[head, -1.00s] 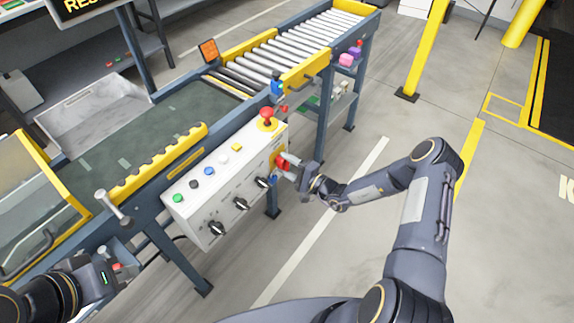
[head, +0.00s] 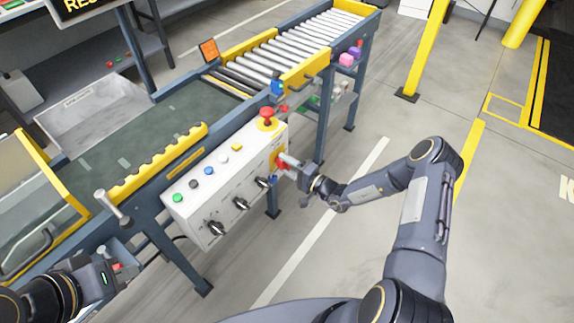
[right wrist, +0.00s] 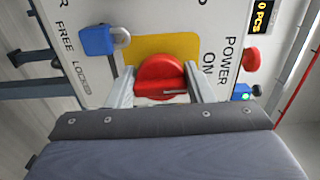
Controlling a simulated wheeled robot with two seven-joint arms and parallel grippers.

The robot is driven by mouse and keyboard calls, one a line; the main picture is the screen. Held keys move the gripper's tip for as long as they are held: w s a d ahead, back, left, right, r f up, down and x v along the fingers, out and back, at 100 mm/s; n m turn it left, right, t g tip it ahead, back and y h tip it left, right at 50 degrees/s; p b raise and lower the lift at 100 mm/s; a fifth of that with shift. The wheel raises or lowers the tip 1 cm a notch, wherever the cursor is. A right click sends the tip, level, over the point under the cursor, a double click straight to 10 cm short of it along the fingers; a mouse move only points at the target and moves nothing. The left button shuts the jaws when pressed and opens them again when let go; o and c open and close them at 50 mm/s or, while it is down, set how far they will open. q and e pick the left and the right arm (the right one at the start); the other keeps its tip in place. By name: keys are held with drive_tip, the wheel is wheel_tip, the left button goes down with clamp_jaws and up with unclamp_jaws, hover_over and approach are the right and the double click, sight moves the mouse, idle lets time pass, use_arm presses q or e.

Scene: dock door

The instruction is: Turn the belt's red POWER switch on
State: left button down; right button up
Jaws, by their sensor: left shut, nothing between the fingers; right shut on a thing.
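The red POWER switch (right wrist: 160,78) is a round rotary knob on a yellow plate (right wrist: 185,46), with the words POWER and ON printed beside it in the right wrist view. My right gripper (right wrist: 163,90) is shut on the knob, one finger on each side. In the head view my right gripper (head: 289,162) reaches the right end of the white control box (head: 213,212) and mostly hides the switch. My left gripper (head: 112,268) is shut and empty at the lower left, beside the belt frame.
A blue padlock (right wrist: 97,40) hangs beside the yellow plate. A red mushroom button (head: 267,114) stands on top of the box. The belt (head: 125,140) and roller conveyor (head: 290,50) run behind. The floor at right is open, with a yellow post (head: 421,50).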

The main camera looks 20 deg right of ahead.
drive_tip(key=o, duration=1)
drive_tip(key=shift+c, duration=0.2)
drive_tip(key=v, duration=0.7)
drive_tip(key=shift+s+d, duration=0.25)
drive_tip(key=shift+s, duration=0.1)
